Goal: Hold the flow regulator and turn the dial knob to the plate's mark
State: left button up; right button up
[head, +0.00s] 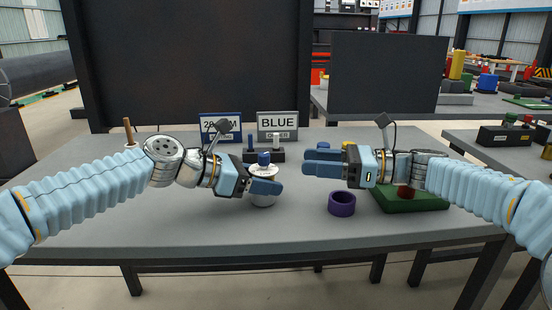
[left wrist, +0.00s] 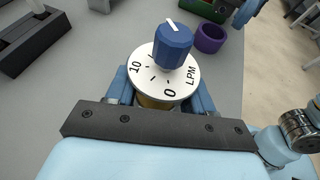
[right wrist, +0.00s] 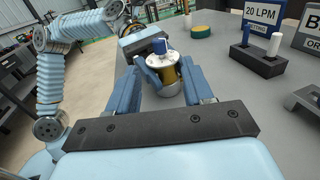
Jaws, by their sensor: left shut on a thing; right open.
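The flow regulator (head: 263,199) stands on the grey table, with a white dial face and a blue dial knob (head: 264,158) on top. My left gripper (head: 258,187) is shut on its body from the left. In the left wrist view the dial face (left wrist: 183,91) shows 0, 10, LPM and tick marks. The white line on the blue knob (left wrist: 172,45) points toward the top of that picture, away from the 0 and 10. My right gripper (head: 322,162) is open and empty, right of the knob. The setting plate (right wrist: 264,14) reads 20 LPM in the right wrist view.
A second plate (head: 277,124) reads BLUE ORDER. A dark holder (head: 279,156) with blue and white pegs stands behind the regulator. A purple ring (head: 341,204) and a green tray (head: 425,203) lie to the right. The table's front strip is clear.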

aim_at(269, 159)
jog(key=x, duration=0.8)
jog(key=shift+a, duration=0.1)
grip_shut()
jog(key=m+t, duration=0.1)
jog(key=m+t+h, duration=0.1)
jog(key=t, duration=0.1)
jog(key=shift+s+a+r, duration=0.1)
jog(key=shift+s, duration=0.2)
jog(key=shift+m+t+h, duration=0.4)
jog(key=shift+m+t, duration=0.2)
jog(key=shift+t, duration=0.2)
grip_release()
